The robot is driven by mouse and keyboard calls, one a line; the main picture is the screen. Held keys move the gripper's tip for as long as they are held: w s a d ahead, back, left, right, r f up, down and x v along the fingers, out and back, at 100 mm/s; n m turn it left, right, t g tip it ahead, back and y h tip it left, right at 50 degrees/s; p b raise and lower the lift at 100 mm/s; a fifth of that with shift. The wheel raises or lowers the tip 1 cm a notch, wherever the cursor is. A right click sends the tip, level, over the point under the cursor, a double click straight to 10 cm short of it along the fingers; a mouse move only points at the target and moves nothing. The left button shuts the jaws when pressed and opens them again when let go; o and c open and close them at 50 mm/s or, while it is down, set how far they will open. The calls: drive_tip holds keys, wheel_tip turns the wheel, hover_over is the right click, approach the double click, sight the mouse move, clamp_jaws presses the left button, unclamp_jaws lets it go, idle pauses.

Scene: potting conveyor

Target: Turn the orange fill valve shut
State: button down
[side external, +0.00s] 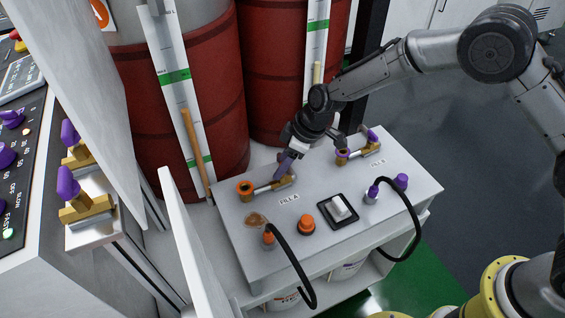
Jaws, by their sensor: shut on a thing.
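The fill valve at the label FILL A has a brass body (281,184), a silver pipe and an orange-ringed end (245,188). It sits at the back left of the grey bench top. A purple, lever-like handle (281,169) slants up from the brass body. My gripper (289,156) is above this valve and is shut on the upper end of the handle. The fingertips are small and partly hidden by the wrist, so the exact contact is hard to see.
A second valve (362,150) with purple parts stands to the right. An orange knob (306,224), a white rocker switch (339,208) and two black hoses (292,262) occupy the front. Red drums (180,90) with white level gauges stand behind. A white panel (190,240) borders the left.

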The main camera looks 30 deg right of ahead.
drive_tip(key=n, duration=0.2)
drive_tip(key=n+g, duration=0.1)
drive_tip(key=n, duration=0.1)
drive_tip(key=shift+w+d+g+y, duration=0.1)
drive_tip(key=shift+w+g+y, duration=0.05)
drive_tip(key=shift+g+y, duration=0.2)
drive_tip(key=shift+n+g, duration=0.55)
drive_tip(key=shift+n, duration=1.15)
drive_tip(key=shift+c, duration=1.5)
unclamp_jaws()
drive_tip(key=v, duration=1.4)
drive_tip(key=shift+d+f, duration=0.1)
drive_tip(key=shift+d, duration=0.05)
